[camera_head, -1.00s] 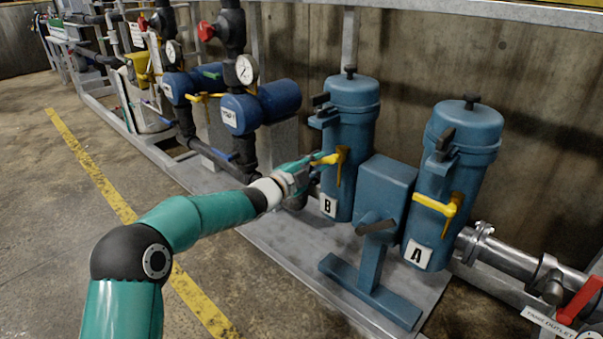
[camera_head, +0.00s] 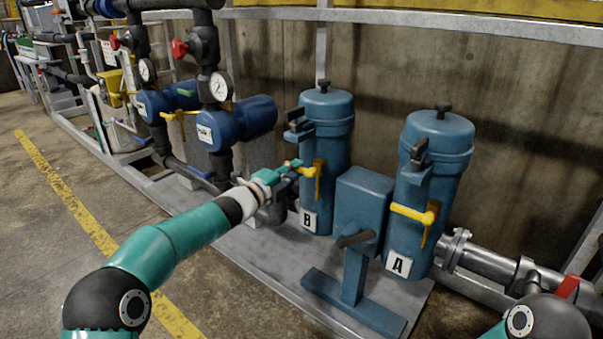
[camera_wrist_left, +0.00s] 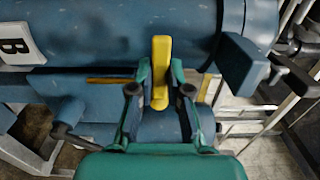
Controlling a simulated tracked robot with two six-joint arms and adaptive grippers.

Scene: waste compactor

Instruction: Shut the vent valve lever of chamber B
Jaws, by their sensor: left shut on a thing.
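Chamber B (camera_head: 325,135) is an upright blue cylinder with a white "B" label (camera_head: 308,220); the label also shows at the left of the left wrist view (camera_wrist_left: 14,45). Its yellow vent valve lever (camera_head: 307,172) sticks out to the left from the front of the chamber. My left gripper (camera_head: 290,168) reaches it from the left. In the left wrist view, the yellow lever (camera_wrist_left: 160,72) stands between the two teal fingers, and the gripper is shut on it. My right gripper is out of view; only part of my right arm shows at the lower right.
Chamber A (camera_head: 432,190) stands to the right, with its own yellow lever (camera_head: 410,212) pointing left. A blue box on a stand (camera_head: 362,205) is between the chambers. Blue pump motors with gauges (camera_head: 240,118) stand left of B. Open floor lies at the front left.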

